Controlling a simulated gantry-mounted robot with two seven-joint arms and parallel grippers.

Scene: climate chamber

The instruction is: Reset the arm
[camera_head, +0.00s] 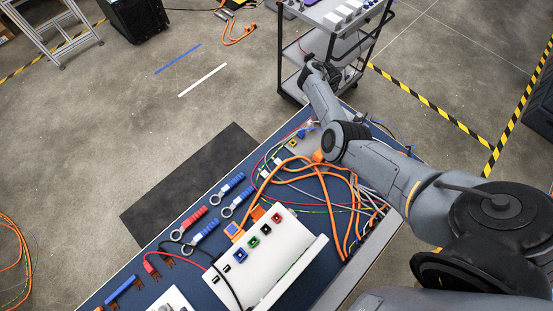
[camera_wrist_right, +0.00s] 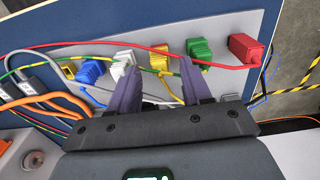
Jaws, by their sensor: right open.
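My right arm (camera_head: 410,185) reaches in from the right in the head view, over the far end of the blue-topped workbench (camera_head: 183,248). Its gripper is hard to make out there. In the right wrist view the right gripper (camera_wrist_right: 161,66) is open, with its two purple-grey fingers apart. The fingers point at a row of plugs on a grey panel (camera_wrist_right: 223,27). A yellow plug (camera_wrist_right: 161,60) shows between the fingertips, and I cannot tell whether they touch it. A white plug (camera_wrist_right: 123,67) is left of them and a green plug (camera_wrist_right: 199,49) is right. My left gripper is not in view.
A red plug (camera_wrist_right: 246,48) and a blue plug (camera_wrist_right: 91,70) also sit on the panel. Orange cables (camera_head: 290,172) and thin wires cross the bench. A white box with sockets (camera_head: 262,262) stands nearer. A grey cart (camera_head: 335,50) stands behind the bench. Floor is open to the left.

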